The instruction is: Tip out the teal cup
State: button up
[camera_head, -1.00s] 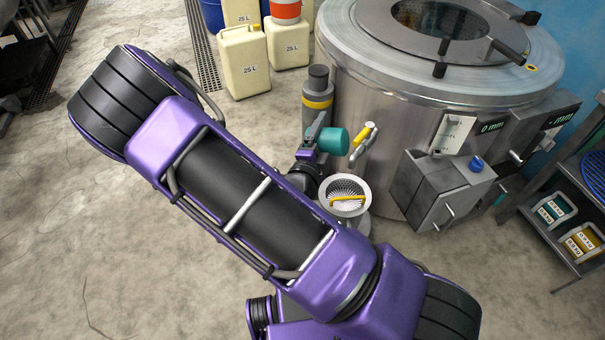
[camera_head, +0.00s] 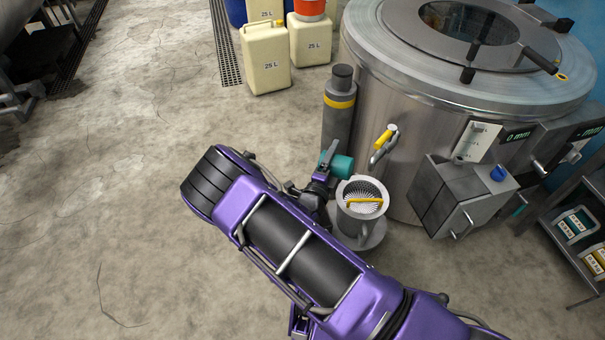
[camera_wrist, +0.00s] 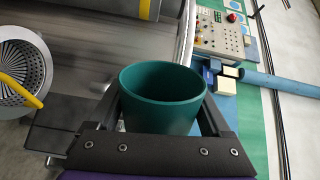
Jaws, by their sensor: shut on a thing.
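The teal cup (camera_head: 343,167) is held in my gripper (camera_head: 326,166) in the head view. It looks tipped on its side, with its far end to the right. In the wrist view the cup (camera_wrist: 163,98) sits between the two dark fingers of my gripper (camera_wrist: 162,108). Its mouth faces the top of that picture, and the inside that shows is plain teal with no contents visible. In the head view the cup is just up-left of a pale round strainer pot (camera_head: 345,219) with a yellow bar across it. Part of the cup is hidden behind my gripper.
A large steel drum (camera_head: 425,140) stands right of the cup, with a yellow-handled tap (camera_head: 385,138) on its side. A grey cylinder (camera_head: 338,115) with a yellow band stands behind the cup. Cream canisters (camera_head: 266,60) stand further back.

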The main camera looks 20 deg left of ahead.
jog(key=s+a+f+m+y+p, duration=0.2)
jog(key=a+f+m, duration=0.5)
jog(key=m, duration=0.6)
jog(key=shift+s+a+y+p, duration=0.3)
jog(key=shift+a+y+p, duration=0.25)
jog(key=shift+a, duration=0.2)
jog(key=shift+r, duration=0.1)
